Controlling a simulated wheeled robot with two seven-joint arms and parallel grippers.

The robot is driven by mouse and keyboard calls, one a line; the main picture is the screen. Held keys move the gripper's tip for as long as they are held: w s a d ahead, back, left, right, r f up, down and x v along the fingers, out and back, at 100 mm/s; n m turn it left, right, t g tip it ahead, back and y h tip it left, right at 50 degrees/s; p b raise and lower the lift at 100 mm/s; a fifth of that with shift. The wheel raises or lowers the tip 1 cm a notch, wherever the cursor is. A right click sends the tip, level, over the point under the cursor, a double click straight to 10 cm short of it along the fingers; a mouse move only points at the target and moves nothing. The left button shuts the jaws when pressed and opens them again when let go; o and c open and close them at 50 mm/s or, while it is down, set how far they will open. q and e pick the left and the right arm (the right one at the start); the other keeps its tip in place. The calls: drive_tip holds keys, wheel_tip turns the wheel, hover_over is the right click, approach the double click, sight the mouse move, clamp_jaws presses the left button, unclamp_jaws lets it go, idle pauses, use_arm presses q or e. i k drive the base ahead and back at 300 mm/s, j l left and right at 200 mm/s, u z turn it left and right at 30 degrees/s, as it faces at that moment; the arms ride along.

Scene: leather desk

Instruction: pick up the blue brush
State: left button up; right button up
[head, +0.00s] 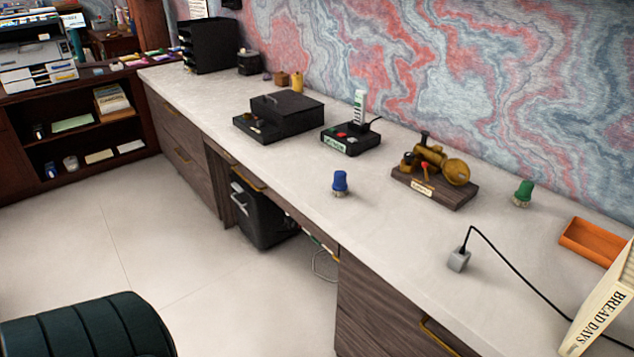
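The blue brush (340,182) stands upright on the pale desk top (300,170), near its front edge, with a blue handle and a short light base at the bottom. Nothing touches it. A similar green brush (523,192) stands farther right, near the wall. Neither of my grippers shows in the head view, so I cannot see whether they are open or shut.
Behind the blue brush are a black device (350,138) and a black box (285,114). To its right are a wooden stand with brass parts (435,188), a grey block with a cable (458,261), an orange tray (592,243) and a book (606,305). A dark chair (90,328) is at lower left.

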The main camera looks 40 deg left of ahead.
sight(339, 185)
drive_tip(key=i+j+u, duration=0.15)
drive_tip(key=u, duration=0.25)
drive_tip(key=i+u, duration=0.15)
drive_tip(key=u, duration=0.3)
drive_tip(key=i+u, duration=0.2)
drive_tip(key=u, duration=0.2)
drive_tip(key=j, duration=0.1)
